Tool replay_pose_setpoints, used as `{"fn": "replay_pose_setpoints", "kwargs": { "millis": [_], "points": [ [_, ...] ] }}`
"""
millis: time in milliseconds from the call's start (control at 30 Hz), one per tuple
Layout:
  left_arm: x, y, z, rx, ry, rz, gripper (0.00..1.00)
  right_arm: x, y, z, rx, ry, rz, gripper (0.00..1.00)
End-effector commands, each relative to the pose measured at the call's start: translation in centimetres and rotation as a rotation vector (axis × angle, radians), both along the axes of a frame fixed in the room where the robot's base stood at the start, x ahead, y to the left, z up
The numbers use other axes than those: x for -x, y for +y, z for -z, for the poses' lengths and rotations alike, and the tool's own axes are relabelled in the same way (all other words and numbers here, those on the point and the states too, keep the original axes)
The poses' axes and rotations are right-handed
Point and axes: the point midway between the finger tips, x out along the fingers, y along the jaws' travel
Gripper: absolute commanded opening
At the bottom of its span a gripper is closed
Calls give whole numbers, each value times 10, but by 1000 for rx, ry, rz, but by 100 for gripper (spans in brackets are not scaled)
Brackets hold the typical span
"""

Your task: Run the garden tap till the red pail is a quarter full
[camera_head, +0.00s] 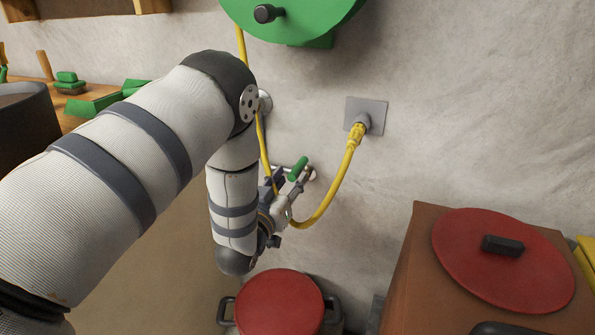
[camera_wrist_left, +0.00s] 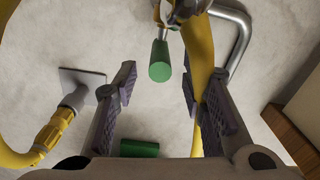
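The garden tap's green handle (camera_head: 298,168) sticks out from the wall beside my left gripper (camera_head: 276,190), which the arm partly hides. In the left wrist view my left gripper (camera_wrist_left: 156,90) is open, its fingers spread apart. The green handle (camera_wrist_left: 160,62) shows in the gap between the fingers, touching neither as far as I can see. A second green cylinder (camera_wrist_left: 139,148) lies lower, near the palm. A bent metal pipe (camera_wrist_left: 238,38) is to the right. Below the gripper stands a round red-topped vessel (camera_head: 280,303) with dark side handles; no water shows. My right gripper is not in view.
A yellow cable (camera_head: 325,205) loops from a wall socket (camera_head: 366,115) past the gripper. A green reel (camera_head: 290,18) hangs above. A brown box (camera_head: 412,260) with a red lid (camera_head: 500,265) stands at right. A wooden bench (camera_head: 75,120) is at left.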

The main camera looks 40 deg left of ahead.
Motion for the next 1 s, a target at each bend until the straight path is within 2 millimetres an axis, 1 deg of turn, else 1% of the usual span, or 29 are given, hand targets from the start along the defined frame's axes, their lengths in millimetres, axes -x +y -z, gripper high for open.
{"fn": "replay_pose_setpoints", "kwargs": {
  "millis": [33,100,200,333,533,700,900,1000],
  "points": [
    [-11,2,1,-1,-2,1,38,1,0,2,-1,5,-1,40],
    [-23,5,1,0,0,1,38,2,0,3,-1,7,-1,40],
    [-35,8,1,0,1,0,38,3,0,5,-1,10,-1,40],
    [-42,10,1,0,2,0,38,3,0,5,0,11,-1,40],
    [-42,10,0,0,2,0,38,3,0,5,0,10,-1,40],
    [-42,10,0,0,2,0,0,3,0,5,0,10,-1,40],
    [-42,10,0,0,1,-2,0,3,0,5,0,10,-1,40],
    [-43,6,-1,2,-2,-48,0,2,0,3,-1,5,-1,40]
  ]
}}
